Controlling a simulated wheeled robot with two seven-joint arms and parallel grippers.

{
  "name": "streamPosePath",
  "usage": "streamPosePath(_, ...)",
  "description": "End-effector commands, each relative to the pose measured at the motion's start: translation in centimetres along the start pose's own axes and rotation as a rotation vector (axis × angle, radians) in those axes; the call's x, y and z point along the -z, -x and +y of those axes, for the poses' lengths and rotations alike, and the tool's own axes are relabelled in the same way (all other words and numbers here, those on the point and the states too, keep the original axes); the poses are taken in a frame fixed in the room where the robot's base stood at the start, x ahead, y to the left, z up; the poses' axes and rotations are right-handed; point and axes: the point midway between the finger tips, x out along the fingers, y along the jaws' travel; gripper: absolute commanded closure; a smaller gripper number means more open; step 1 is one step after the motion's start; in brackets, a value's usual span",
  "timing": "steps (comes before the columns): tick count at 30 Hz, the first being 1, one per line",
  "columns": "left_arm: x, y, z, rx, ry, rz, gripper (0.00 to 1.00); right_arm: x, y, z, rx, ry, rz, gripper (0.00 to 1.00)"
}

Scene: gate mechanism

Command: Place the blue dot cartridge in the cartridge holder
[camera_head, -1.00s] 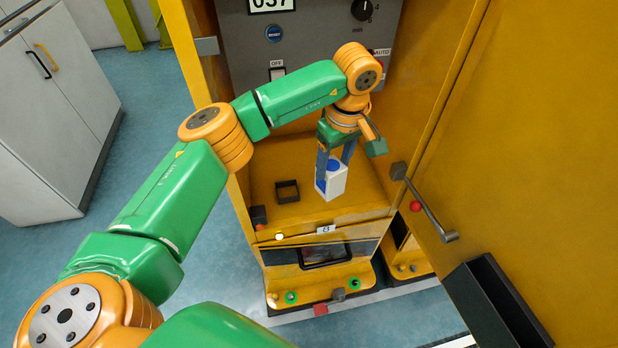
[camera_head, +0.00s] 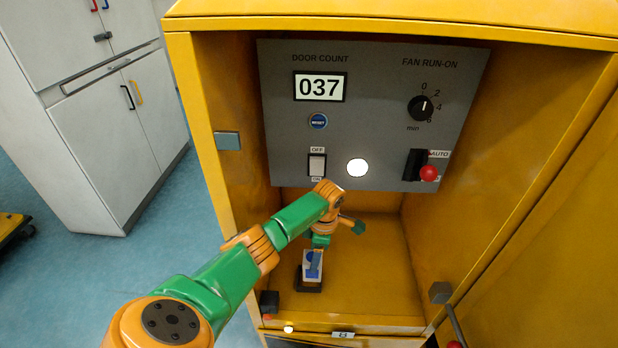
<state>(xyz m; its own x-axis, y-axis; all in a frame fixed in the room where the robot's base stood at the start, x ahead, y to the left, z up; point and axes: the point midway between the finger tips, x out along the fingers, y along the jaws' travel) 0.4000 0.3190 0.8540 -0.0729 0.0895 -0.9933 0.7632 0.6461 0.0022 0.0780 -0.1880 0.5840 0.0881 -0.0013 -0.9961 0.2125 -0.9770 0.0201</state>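The blue dot cartridge (camera_head: 305,271), a white block with blue on it, stands upright at the dark square cartridge holder (camera_head: 308,288) on the yellow cabinet floor. Its lower end appears to be within the holder's rim; whether it sits fully down I cannot tell. My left gripper (camera_head: 314,263) comes from above, its blue-grey fingers at the cartridge's upper part, and seems shut on it. The fingers partly hide the cartridge. My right gripper is not in view.
A grey panel (camera_head: 375,125) behind my arm carries a counter reading 037, a switch, a dial, a lit white lamp (camera_head: 357,168) and a red-knobbed lever (camera_head: 428,173). Yellow cabinet walls flank the space. Cabinet floor right of the holder is clear.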

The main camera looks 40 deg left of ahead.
Motion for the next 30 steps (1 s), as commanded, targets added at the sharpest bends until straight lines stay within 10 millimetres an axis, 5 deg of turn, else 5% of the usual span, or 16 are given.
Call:
streamPosePath(11,1.0,-6.2,0.8,0.0,-0.003,-0.002,1.0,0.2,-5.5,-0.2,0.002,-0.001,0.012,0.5)
streamPosePath(21,1.0,-5.9,0.8,-0.002,-0.003,-0.001,1.0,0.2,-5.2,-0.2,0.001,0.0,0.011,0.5)
streamPosePath(22,1.0,-5.9,0.8,-0.001,-0.003,-0.001,0.36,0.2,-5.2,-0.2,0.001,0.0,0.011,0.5)
streamPosePath(25,1.0,-5.8,0.8,-0.001,-0.003,-0.001,0.09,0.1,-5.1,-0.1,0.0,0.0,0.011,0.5)
streamPosePath(30,1.0,-5.8,0.8,-0.001,-0.003,-0.001,0.08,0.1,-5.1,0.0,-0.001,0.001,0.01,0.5)
